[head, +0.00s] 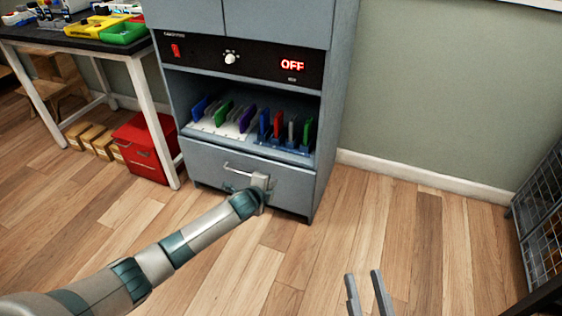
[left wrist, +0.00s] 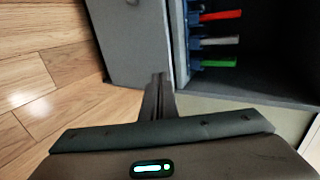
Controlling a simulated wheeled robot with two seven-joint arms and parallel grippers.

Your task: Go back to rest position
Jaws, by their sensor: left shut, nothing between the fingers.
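My left gripper (head: 260,180) is in front of the lower drawer front (head: 215,160) of the grey cabinet. In the left wrist view its fingers (left wrist: 158,92) are shut together with nothing between them, in front of the grey cabinet panel (left wrist: 130,40). Whether they touch the panel I cannot tell. My right gripper (head: 366,290) shows only its two fingers at the bottom of the head view, apart and empty above the floor.
The cabinet's open bay holds several coloured phones in racks (head: 240,125); its display (head: 292,65) reads OFF. A wire rack (head: 540,215) stands right. Floor between is clear.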

